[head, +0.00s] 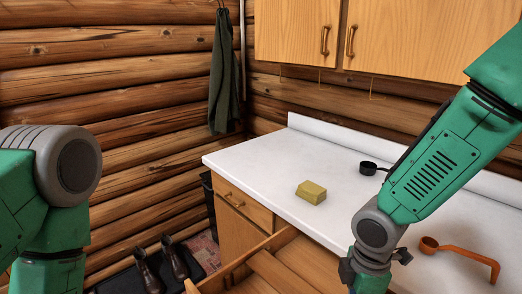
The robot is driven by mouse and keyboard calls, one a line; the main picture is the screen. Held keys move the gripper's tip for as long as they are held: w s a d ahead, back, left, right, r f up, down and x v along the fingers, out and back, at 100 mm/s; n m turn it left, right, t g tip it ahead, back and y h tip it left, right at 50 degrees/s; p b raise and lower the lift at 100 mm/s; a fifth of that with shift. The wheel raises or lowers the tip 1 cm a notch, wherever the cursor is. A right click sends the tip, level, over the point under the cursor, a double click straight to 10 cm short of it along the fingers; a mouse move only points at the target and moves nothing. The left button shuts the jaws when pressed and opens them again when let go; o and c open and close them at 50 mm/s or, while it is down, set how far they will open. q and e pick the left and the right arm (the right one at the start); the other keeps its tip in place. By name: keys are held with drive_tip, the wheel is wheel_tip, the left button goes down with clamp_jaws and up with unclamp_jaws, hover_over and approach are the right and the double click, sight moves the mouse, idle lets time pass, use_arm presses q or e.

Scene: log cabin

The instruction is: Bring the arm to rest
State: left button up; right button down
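My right arm comes in from the upper right, its green forearm slanting down over the white counter (258,163). Its grey wrist joint is above the counter's front edge, and the arm runs out of the picture at the bottom. My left arm shows only as green and grey links at the left edge, in front of the log wall. My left gripper is out of view.
A wooden drawer (267,264) stands open below the counter, near my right wrist. On the counter are a yellow sponge (311,192), a black cup (368,168) and an orange ladle (462,250). Cabinets (395,35) hang above. Boots (174,259) stand on the floor.

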drive_tip(key=s+f+m+y, duration=0.2)
drive_tip(key=s+f+m, duration=0.6)
drive_tip(key=s+f, duration=0.25)
drive_tip(key=s+d+f+m+h, duration=0.2)
drive_tip(key=s+d+f+m, duration=0.5)
drive_tip(key=s+d+m, duration=0.4)
use_arm(q)
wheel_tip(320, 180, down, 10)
drive_tip(key=b, duration=0.9)
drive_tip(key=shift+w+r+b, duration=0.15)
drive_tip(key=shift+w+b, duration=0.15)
drive_tip(key=shift+b, duration=0.05)
use_arm(e)
wheel_tip(320, 180, down, 8)
drive_tip(key=w+a+n, duration=0.1)
drive_tip(key=shift+w+a+f+t, duration=0.15)
drive_tip(key=shift+a+f+t, duration=0.1)
drive_tip(key=shift+a+t, duration=0.15)
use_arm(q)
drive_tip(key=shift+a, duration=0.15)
